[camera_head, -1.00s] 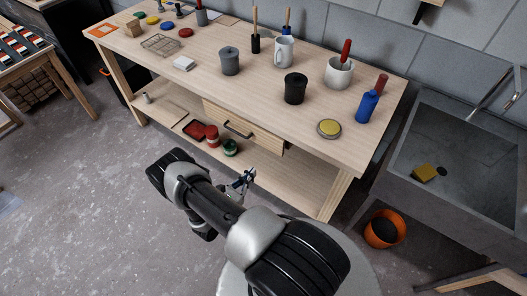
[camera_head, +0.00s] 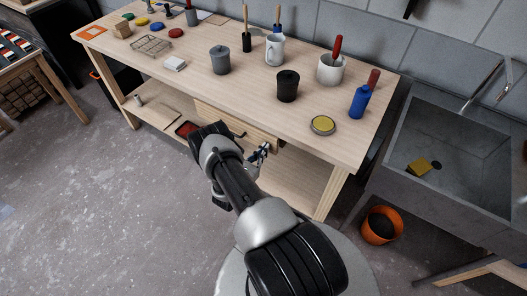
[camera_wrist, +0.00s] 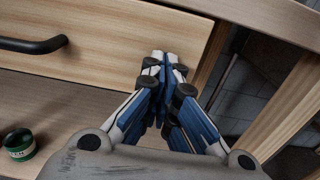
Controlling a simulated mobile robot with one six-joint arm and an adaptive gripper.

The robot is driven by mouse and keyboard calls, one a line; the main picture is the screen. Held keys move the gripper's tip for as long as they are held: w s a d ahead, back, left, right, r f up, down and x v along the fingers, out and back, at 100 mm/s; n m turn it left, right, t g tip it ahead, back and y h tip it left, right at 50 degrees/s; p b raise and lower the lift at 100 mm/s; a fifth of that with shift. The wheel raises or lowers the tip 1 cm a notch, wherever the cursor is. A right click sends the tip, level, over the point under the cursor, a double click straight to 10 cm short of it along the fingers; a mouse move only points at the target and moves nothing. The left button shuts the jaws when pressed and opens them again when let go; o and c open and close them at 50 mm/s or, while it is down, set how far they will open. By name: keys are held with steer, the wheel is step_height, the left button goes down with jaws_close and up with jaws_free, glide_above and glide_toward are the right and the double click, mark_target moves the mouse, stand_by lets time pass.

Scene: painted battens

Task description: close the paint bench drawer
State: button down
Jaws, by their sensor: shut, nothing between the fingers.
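The pale wooden drawer front (camera_head: 262,138) is under the top of the paint bench (camera_head: 330,150), partly hidden by my arm. It seems to stand a little out from the bench; how far is unclear. In the wrist view the drawer front (camera_wrist: 110,35) fills the upper left, with its black bar handle (camera_wrist: 35,46) at the left. My gripper (camera_head: 265,148) is shut and empty at the right part of the drawer front. In the wrist view its fingertips (camera_wrist: 165,58) overlap the front near its right end, right of the handle. I cannot tell whether they touch it.
A green-labelled tin (camera_wrist: 19,145) stands on the lower shelf (camera_wrist: 60,110). Pots, a mug (camera_head: 275,49) and a blue bottle (camera_head: 359,101) stand on the bench top. A sink (camera_head: 470,150) and an orange bucket (camera_head: 381,226) are at the right. Floor at the left is clear.

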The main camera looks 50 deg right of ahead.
steer(key=shift+w+d+r+b, duration=0.15)
steer(key=shift+d+b, duration=0.25)
steer(key=shift+d, duration=0.2)
steer(key=shift+d+r+b, duration=0.1)
steer(key=shift+d+b, duration=0.3)
steer(key=shift+d, duration=0.15)
steer(key=shift+w, duration=0.1)
